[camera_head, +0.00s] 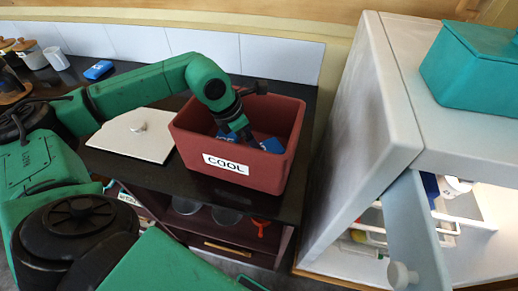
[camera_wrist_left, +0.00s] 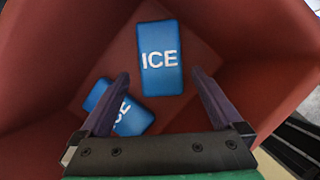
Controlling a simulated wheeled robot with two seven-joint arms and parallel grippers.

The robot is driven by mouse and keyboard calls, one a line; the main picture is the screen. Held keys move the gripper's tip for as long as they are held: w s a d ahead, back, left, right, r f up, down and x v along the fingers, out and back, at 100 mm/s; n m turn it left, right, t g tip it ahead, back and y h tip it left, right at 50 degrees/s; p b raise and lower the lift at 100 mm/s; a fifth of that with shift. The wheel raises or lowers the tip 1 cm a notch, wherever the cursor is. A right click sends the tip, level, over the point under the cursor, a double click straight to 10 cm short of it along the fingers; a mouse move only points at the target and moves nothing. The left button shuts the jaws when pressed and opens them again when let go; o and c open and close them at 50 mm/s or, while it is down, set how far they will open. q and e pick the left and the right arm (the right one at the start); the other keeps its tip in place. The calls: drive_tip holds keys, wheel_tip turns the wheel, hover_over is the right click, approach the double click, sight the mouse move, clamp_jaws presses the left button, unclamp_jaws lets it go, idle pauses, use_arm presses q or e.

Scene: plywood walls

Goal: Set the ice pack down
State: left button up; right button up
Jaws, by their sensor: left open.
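A red cooler box (camera_head: 290,115) with a white "COOL" label stands open on the dark counter. My left gripper (camera_head: 246,138) reaches down inside it, its fingers open. In the left wrist view, one blue ice pack (camera_wrist_left: 161,58) lies on the box floor, seen between and beyond the open fingertips (camera_wrist_left: 160,74). A second blue ice pack (camera_wrist_left: 101,95) lies tilted at the left, partly hidden behind the left finger. In the head view, a blue pack (camera_head: 272,145) shows beside the fingers. My right gripper is not in view.
A white lid (camera_head: 135,138) with a knob lies left of the box. A small blue block (camera_head: 98,70) and a white cup (camera_head: 56,58) sit at the back left. A white cabinet (camera_head: 355,130) with an open door (camera_head: 415,240) stands at the right.

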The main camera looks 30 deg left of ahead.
use_arm(q)
drive_tip(key=v, duration=0.5)
drive_tip(key=shift+s+r+b, duration=0.1)
drive_tip(key=shift+r+b, duration=0.25)
drive_tip(key=shift+r, duration=0.1)
